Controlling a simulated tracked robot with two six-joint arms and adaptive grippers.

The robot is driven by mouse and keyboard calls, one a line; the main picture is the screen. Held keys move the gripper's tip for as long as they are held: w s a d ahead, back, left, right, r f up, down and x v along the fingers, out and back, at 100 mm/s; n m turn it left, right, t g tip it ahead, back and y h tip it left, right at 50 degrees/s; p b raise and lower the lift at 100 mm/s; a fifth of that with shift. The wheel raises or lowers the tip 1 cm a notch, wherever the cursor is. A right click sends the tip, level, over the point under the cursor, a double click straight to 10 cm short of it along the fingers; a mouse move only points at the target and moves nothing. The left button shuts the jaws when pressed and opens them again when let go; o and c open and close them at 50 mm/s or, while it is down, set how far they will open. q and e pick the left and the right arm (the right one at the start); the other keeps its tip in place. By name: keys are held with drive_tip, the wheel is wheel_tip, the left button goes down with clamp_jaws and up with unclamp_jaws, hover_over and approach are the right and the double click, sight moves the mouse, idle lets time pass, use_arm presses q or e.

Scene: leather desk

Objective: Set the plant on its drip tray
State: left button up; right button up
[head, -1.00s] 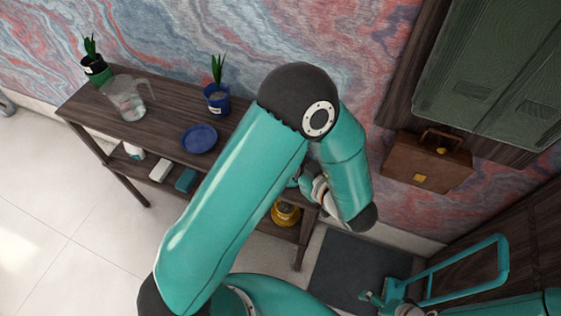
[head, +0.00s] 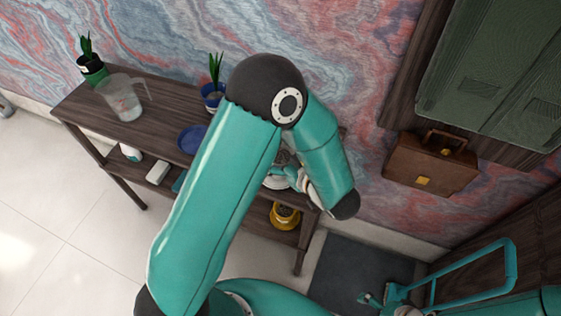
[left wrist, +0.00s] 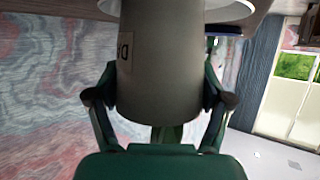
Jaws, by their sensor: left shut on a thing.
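A pale grey pot with a label (left wrist: 160,70) fills the middle of the left wrist view. My left gripper (left wrist: 160,100) is shut on its sides. In the head view my left gripper (head: 293,178) is partly hidden behind my own arm, at the right end of the shelf top. A white drip tray (head: 274,184) shows there beside the gripper. Its pale rim (left wrist: 235,10) is at the top of the left wrist view, at the pot's base; I cannot tell if they touch. My right gripper (head: 369,300) is low at the right, away from the shelf; its jaws are unclear.
The dark wooden shelf (head: 165,130) holds a green-potted plant (head: 91,68), a glass jug (head: 122,98), a blue-potted plant (head: 213,90) and a blue tray (head: 191,139). A yellow pot (head: 284,216) is on the lower shelf. A brown briefcase (head: 431,164) is at the right.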

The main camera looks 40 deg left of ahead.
sight(280, 158)
use_arm(q)
drive_tip(key=c, duration=0.4)
drive_tip(key=shift+r, duration=0.15)
wheel_tip(280, 158, up, 20)
drive_tip(key=p, duration=0.1)
drive_tip(key=shift+p, duration=0.4)
